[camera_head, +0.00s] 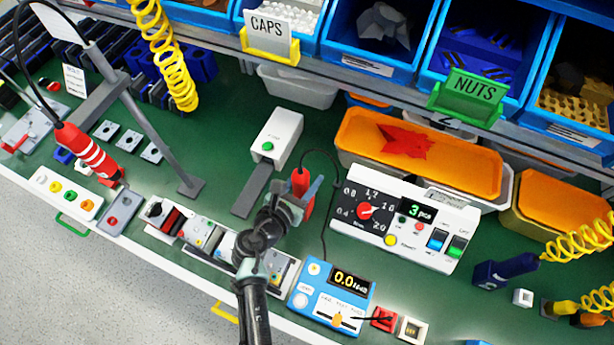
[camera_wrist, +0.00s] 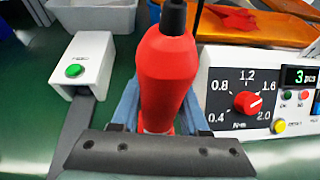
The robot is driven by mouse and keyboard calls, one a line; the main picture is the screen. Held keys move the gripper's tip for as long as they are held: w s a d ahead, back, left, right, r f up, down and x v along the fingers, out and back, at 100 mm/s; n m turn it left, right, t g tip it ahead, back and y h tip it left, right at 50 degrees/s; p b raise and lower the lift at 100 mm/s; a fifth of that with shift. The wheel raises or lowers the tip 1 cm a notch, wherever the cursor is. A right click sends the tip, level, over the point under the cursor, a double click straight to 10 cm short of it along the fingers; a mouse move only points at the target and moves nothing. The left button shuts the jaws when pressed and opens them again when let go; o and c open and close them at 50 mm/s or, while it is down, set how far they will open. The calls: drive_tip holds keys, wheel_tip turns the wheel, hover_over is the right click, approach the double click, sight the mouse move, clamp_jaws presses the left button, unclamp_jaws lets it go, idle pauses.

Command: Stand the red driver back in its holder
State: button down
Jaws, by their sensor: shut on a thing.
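My gripper (camera_head: 296,200) is shut on the red driver (camera_head: 300,181) near the middle of the bench. In the wrist view the red driver (camera_wrist: 166,72) stands roughly upright between the blue fingers (camera_wrist: 128,105), its black cable end up. Its lower end is hidden behind my gripper's dark bar. A thin black cable runs from the driver toward the white torque box (camera_head: 405,217). I cannot tell for sure which item is the driver's holder. A second red tool with white bands (camera_head: 88,152) hangs at the left.
A white box with a green button (camera_head: 276,138) and a grey plate (camera_head: 252,190) stand left of the driver. A blue tester (camera_head: 332,294) lies in front, and a row of small fixtures (camera_head: 200,232) lines the front edge. An orange-lined tray (camera_head: 455,165) and blue bins stand behind.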

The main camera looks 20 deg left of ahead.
drive_tip(key=shift+f, duration=0.35)
idle(0.7)
drive_tip(key=shift+c, duration=1.6)
unclamp_jaws()
drive_tip(key=shift+f, duration=0.1)
drive_tip(key=v, duration=1.3)
